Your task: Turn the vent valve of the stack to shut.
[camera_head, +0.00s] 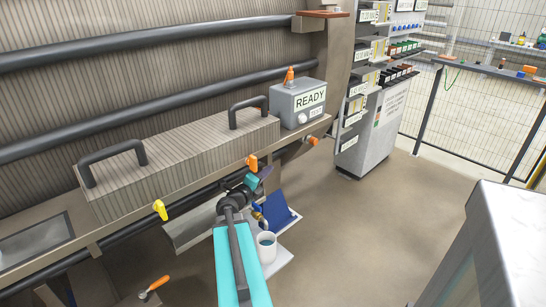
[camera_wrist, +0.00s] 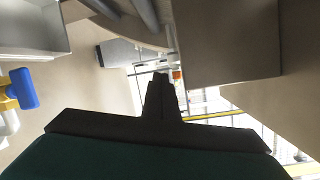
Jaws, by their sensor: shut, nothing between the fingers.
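My gripper (camera_head: 265,173) is near the front edge of the stack ledge, just right of and below an orange handle (camera_head: 252,162). In the wrist view its dark fingers (camera_wrist: 160,95) are together and empty. Other handles on the stack are a yellow one (camera_head: 160,209), an orange one (camera_head: 312,140) and a low orange lever (camera_head: 155,284). A blue-handled valve with a yellow body (camera_wrist: 20,90) shows at the left of the wrist view, apart from the fingers. No readable label tells which is the vent valve. I cannot tell whether my gripper touches any handle.
A grey box reading READY (camera_head: 298,101) stands on the ledge beside a ribbed block (camera_head: 185,165) with two black handles. A white cup (camera_head: 266,246) and a blue tilted panel (camera_head: 280,212) are below my gripper. A pale cabinet (camera_head: 500,240) stands right; floor between is clear.

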